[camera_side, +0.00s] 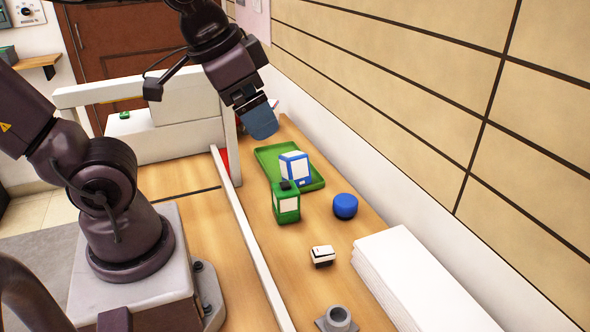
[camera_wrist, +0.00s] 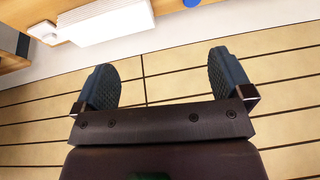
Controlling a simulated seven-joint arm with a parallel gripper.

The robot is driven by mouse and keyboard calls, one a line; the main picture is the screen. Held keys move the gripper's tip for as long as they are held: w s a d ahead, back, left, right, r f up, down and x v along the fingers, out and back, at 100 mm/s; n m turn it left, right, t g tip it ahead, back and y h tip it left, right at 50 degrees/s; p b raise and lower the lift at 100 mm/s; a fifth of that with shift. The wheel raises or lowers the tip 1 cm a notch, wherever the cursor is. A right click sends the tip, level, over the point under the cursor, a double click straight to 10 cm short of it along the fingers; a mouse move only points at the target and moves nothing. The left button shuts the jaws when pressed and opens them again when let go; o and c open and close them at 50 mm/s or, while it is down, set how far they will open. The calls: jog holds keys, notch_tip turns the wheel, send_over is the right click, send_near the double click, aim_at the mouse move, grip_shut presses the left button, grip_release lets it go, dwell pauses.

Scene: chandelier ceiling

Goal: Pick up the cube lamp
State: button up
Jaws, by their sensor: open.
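A blue-framed cube with white panels (camera_side: 295,168), which looks like the cube lamp, stands on a green tray (camera_side: 312,180) by the wall. A similar green block with white panels (camera_side: 287,205) stands just in front of it, overlapping its lower left in the side view. My gripper (camera_side: 262,122) is above and to the left of the blue-framed cube, apart from it. In the wrist view my gripper (camera_wrist: 163,68) shows two dark padded fingers spread wide with nothing between them. The wrist view faces the tiled wall, and neither lamp-like cube shows there.
A blue round object (camera_side: 345,206), a small white-and-black item (camera_side: 322,255), a grey ring-shaped part (camera_side: 338,318) and a white stack (camera_side: 415,280) are on the wooden bench. A low white divider (camera_side: 250,240) runs along its left. The tiled wall (camera_side: 430,120) bounds the right.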

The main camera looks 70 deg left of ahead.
jog(key=w+a+f+m+g+y, duration=0.6)
jog(key=w+a+f, duration=0.4)
jog(key=a, duration=0.4)
jog(key=m+y, duration=1)
jog(key=y, duration=0.1)
send_over(299, 165)
jog(key=f, duration=1.1)
jog(key=shift+d+f, duration=0.3)
jog(key=shift+d, duration=0.05)
jog(key=shift+f+m, duration=0.3)
notch_tip(299, 165, down, 2)
jog(key=shift+f, duration=0.25)
notch_tip(299, 165, down, 4)
jog(key=shift+f, duration=0.15)
jog(key=shift+a, duration=1.55)
